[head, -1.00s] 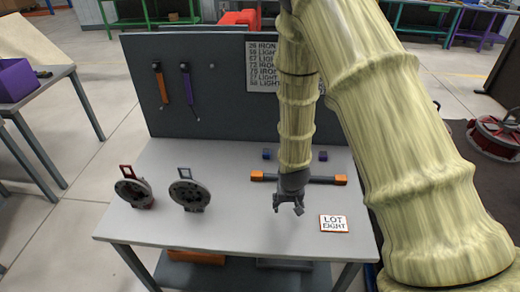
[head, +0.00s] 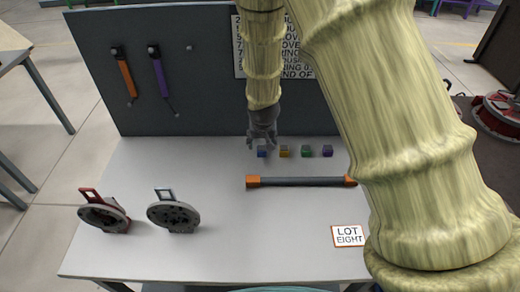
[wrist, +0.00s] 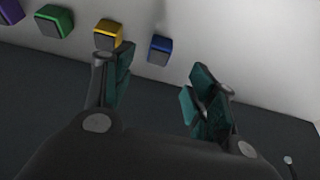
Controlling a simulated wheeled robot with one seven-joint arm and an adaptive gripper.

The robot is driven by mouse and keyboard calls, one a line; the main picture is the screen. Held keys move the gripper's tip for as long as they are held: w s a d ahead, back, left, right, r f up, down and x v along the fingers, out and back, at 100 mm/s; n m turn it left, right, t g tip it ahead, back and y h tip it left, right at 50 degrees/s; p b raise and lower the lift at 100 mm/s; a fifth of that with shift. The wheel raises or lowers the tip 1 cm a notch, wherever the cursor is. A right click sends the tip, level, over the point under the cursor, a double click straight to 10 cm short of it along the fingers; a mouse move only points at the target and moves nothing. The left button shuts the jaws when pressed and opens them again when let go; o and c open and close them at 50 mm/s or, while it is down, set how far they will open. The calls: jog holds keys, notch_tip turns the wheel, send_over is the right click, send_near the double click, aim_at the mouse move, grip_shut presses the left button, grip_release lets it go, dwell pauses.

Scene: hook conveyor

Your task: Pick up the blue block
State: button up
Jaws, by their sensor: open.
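The blue block (head: 262,152) sits at the left end of a short row of small blocks near the back of the table. In the wrist view the blue block (wrist: 160,49) shows beyond the gap between my fingers, nothing touching it. My gripper (head: 262,140) hangs at the blue block's place in the head view and partly covers it. In the wrist view my gripper (wrist: 160,95) is open and empty, its two dark teal finger pads apart.
A yellow block (head: 284,152), a green block (head: 306,151) and a purple block (head: 327,151) stand to the right. A bar with orange ends (head: 300,181) lies in front. Two round devices (head: 174,216) and a LOT EIGHT card (head: 348,236) are nearer. A dark panel (head: 200,115) rises behind.

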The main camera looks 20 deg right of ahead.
aim_at(262, 149)
jog(key=x, duration=0.2)
jog(key=w+x, duration=0.1)
jog(key=x, duration=0.1)
jog(key=shift+p, duration=0.3)
jog(key=shift+w+f, duration=0.1)
jog(key=shift+f, duration=0.05)
jog(key=shift+s+d+f+p, duration=0.25)
jog(key=shift+s+f+p, duration=0.2)
jog(key=shift+p, duration=0.4)
jog(key=x, duration=0.3)
jog(key=shift+w+a, duration=0.1)
jog(key=shift+w, duration=0.25)
jog(key=shift+s+r, duration=0.25)
jog(key=shift+w+f, duration=0.15)
jog(key=shift+f, duration=0.05)
jog(key=c, duration=0.8)
jog(key=shift+r, duration=0.15)
jog(key=c, duration=0.3)
